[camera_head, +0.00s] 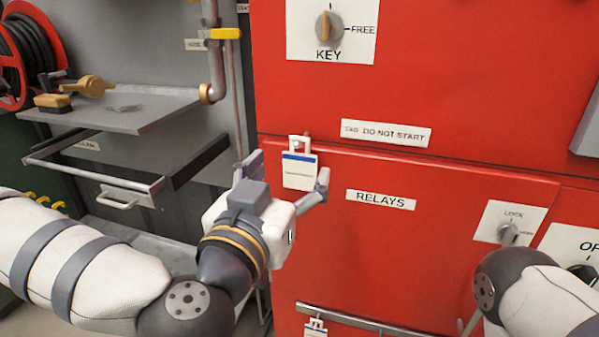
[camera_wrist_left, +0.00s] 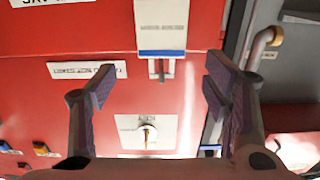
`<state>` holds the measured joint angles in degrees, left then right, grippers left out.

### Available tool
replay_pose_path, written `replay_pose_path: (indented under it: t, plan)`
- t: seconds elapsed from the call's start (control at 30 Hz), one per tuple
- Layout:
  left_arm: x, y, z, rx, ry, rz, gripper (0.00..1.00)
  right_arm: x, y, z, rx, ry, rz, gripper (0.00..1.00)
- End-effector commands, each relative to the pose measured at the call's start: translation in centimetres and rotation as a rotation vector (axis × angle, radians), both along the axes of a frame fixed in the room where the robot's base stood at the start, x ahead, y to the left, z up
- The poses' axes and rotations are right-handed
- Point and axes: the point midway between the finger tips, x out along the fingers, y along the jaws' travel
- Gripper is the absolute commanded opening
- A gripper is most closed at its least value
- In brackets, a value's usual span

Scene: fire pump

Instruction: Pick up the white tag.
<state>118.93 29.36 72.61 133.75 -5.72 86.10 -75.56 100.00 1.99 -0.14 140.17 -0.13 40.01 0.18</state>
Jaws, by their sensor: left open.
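The white tag (camera_head: 299,171) with a blue band hangs from a small hook on the red cabinet, below the "DO NOT START" label. It also shows in the left wrist view (camera_wrist_left: 161,22), at the top centre. My left gripper (camera_head: 287,172) is open, with one finger to each side of the tag in the head view. In the left wrist view the gap between my fingers (camera_wrist_left: 158,88) is empty, and the tag lies beyond the fingertips. I see no finger touching it. My right arm is at the lower right; its gripper does not show.
A second white tag (camera_head: 316,328) hangs at a horizontal rail (camera_head: 370,320) low on the cabinet. A key switch (camera_head: 329,29) is above and a lock switch (camera_head: 508,232) at right. A grey shelf (camera_head: 115,108) and open drawer frame (camera_head: 130,172) stand left of my gripper.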

Motion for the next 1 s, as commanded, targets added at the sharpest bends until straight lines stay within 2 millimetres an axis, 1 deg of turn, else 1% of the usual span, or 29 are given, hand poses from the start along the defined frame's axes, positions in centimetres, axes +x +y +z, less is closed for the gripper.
replay_pose_path:
  t: [0.1, 0.23, 0.33, 0.5, 0.7, 1.0]
  plan:
    - [2.2, -0.4, 0.5, -0.002, 0.001, 0.005, 0.7, -0.1, 0.0, -0.1, 0.0, 0.002, 0.0, 0.4]
    - [4.2, -1.1, 0.5, 0.0, 0.002, 0.003, 0.7, -0.2, 0.0, -0.3, 0.001, 0.008, 0.001, 0.4]
    - [4.8, -1.3, 0.6, 0.0, 0.001, 0.001, 0.7, -0.3, 0.0, -0.3, 0.0, 0.009, 0.001, 0.4]
    - [4.7, -1.3, 0.7, 0.0, 0.0, 0.0, 0.7, -0.2, 0.0, -0.3, 0.0, 0.008, 0.001, 0.4]
    - [4.7, -1.3, 0.7, 0.0, 0.0, 0.0, 0.27, -0.2, 0.0, -0.3, 0.0, 0.008, 0.001, 0.4]
    - [4.7, -1.3, 0.7, 0.0, 0.0, 0.0, 0.26, -0.2, 0.0, -0.3, 0.0, 0.007, 0.001, 0.4]
